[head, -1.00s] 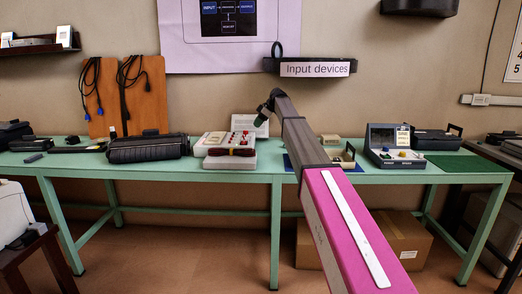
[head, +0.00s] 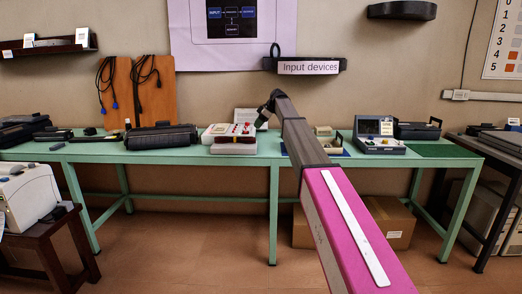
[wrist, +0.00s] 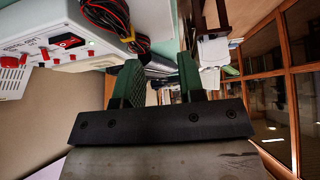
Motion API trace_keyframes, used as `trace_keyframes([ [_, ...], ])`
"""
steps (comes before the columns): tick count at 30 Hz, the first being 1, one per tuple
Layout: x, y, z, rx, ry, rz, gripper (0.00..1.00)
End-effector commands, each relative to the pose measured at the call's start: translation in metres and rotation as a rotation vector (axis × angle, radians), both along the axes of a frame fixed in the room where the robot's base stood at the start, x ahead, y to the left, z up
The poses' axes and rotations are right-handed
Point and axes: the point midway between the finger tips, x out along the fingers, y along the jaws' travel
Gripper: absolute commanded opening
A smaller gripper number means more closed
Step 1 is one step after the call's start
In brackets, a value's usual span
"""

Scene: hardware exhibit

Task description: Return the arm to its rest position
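My arm (head: 335,205), a pink link followed by dark grey links, reaches forward from the lower right of the head view toward the table. My gripper (head: 264,113) is at its far end, small and dark, in front of the pale device and the white card on the table. In the wrist view my gripper (wrist: 161,72) shows two green fingers standing apart. I see nothing held between them. A white device with red knobs (wrist: 62,48) and a bundle of red and black cable (wrist: 108,18) are to the upper left of the fingers.
The green table (head: 102,155) runs along the wall with several devices on it. An "Input devices" sign (head: 308,67) hangs above. A cardboard box (head: 395,226) lies under the table. A dark stand with a white machine (head: 30,195) is at left. Open floor lies in front.

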Motion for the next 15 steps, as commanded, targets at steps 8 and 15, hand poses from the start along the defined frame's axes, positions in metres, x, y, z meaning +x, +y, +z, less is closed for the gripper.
trace_keyframes([
  [8,-0.026,-0.014,-0.040,-0.032,0.051,-0.086,0.36],
  [15,-0.065,-0.033,-0.096,-0.080,0.125,-0.217,0.36],
])
